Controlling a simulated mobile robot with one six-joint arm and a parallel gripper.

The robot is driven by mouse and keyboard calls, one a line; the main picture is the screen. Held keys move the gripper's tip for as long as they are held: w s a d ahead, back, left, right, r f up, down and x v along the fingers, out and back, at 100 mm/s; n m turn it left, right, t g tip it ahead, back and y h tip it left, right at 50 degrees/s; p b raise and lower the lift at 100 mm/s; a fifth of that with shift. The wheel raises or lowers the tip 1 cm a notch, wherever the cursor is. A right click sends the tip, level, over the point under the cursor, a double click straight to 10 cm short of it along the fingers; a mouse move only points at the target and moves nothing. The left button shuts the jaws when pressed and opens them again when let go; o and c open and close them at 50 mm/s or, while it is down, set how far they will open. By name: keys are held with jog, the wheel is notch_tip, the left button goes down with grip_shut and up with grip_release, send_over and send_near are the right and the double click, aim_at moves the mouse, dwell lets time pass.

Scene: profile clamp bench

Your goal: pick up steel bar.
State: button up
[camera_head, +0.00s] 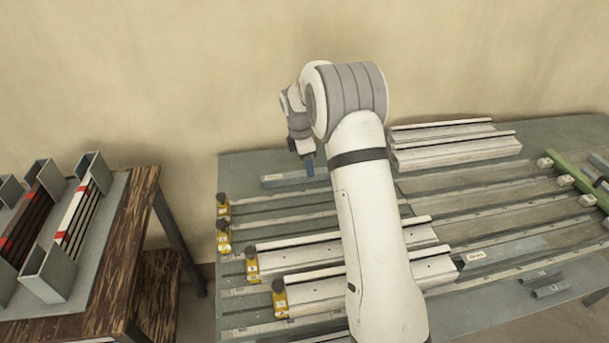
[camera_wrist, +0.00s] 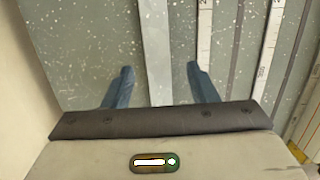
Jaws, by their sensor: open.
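A flat grey bar, which looks like the steel bar (camera_head: 283,181), lies at the back left of the bench top, with a small pale label near its left end. In the wrist view the bar (camera_wrist: 155,40) runs up the picture between my two blue fingers and passes out of sight under the gripper body. My gripper (camera_wrist: 159,69) is open, with a gap on each side of the bar. In the head view my gripper (camera_head: 309,167) points down at the bar; its exact height above it cannot be told. My arm hides the bar's right part.
The bench (camera_head: 240,163) carries long rails, pale profiles (camera_head: 455,148) at the back right and yellow-black stops (camera_head: 279,298) on the left. A green beam (camera_head: 575,180) is at the right. A side table (camera_head: 142,190) with a rack stands left. The wall is close behind.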

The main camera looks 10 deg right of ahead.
jog(key=shift+w+d+f, duration=0.1)
jog(key=shift+d+f, duration=0.1)
jog(key=shift+f, duration=0.7)
jog(key=shift+d+f, duration=0.15)
jog(key=shift+f, duration=0.75)
grip_shut()
